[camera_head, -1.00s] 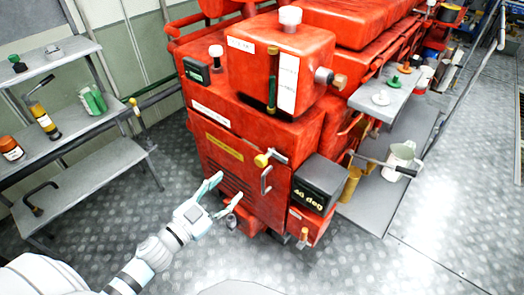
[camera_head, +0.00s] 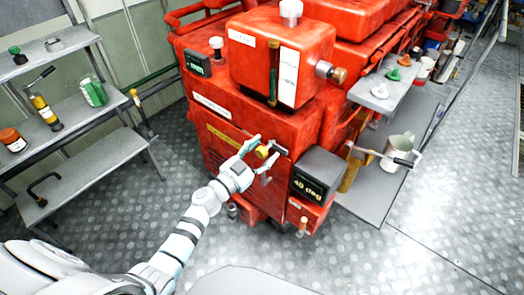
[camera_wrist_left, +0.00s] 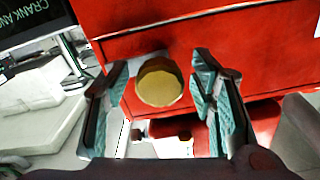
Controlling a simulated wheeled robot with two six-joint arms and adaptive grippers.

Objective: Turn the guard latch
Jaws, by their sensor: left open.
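The guard latch shows as a round brass-yellow knob (camera_head: 262,152) with a short dark lever, on the front of the red engine (camera_head: 230,112). My left gripper (camera_head: 263,162) is at the engine front with its fingers spread around the knob. In the left wrist view the knob (camera_wrist_left: 160,84) sits between the two teal-padded fingers (camera_wrist_left: 163,102), with a gap on each side. The lever is not clear in that view. My right gripper is not in view.
A dark display box (camera_head: 317,176) juts out to the right of the latch. A grey shelf (camera_head: 375,200) with a pale jug (camera_head: 398,150) stands at the right. Metal shelving (camera_head: 95,165) with bottles stands at the left. The floor in front is clear.

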